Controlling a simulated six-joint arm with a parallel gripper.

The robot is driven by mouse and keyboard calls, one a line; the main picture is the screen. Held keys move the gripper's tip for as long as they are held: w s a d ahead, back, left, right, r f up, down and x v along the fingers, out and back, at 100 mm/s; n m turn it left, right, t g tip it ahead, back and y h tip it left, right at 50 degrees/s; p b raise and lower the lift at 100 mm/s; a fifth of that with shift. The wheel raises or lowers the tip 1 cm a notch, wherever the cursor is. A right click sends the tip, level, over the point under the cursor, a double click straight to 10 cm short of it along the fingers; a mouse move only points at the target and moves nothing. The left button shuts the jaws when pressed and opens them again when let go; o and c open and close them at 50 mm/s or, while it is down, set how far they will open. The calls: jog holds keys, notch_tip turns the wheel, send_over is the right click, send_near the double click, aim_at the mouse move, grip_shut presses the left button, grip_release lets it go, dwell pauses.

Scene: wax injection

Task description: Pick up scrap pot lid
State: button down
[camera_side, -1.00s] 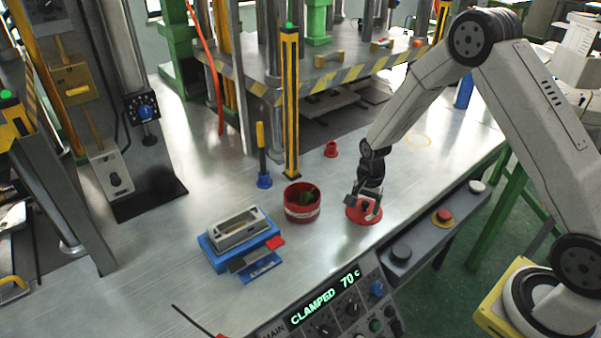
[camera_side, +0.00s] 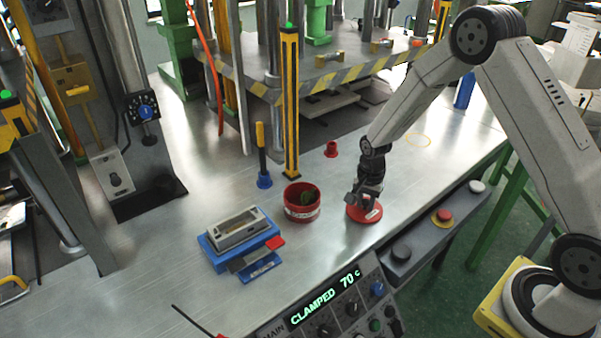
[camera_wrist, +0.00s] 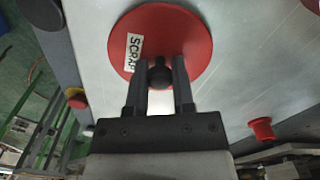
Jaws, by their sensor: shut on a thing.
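The scrap pot lid (camera_side: 366,213) is a round red disc lying at the bench's front edge. In the wrist view the lid (camera_wrist: 190,40) shows a white "SCRAP" label and a dark round knob. My gripper (camera_side: 366,192) is directly above the lid. In the wrist view my gripper (camera_wrist: 160,75) has its two fingers shut on the knob, one on each side. The lid appears to be at bench level; I cannot tell whether it is lifted. The red scrap pot (camera_side: 301,212) stands open to the left, with green material inside.
A blue fixture with a grey tray (camera_side: 240,240) lies left of the pot. A yellow-black post (camera_side: 290,110) stands behind the pot. A small red cup (camera_side: 331,149) and a blue-based tool (camera_side: 264,180) are farther back. The control panel (camera_side: 330,310) edges the front.

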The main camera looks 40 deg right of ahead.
jog(key=shift+r, duration=0.75)
jog(key=s+a+r, duration=0.2)
jog(key=s+r, duration=0.9)
jog(key=s, duration=0.3)
jog(key=shift+w, duration=0.2)
jog(key=w+a, duration=0.5)
jog(key=w, duration=0.7)
jog(key=w+a, duration=0.5)
jog(key=w, duration=0.7)
jog(key=shift+a, duration=0.4)
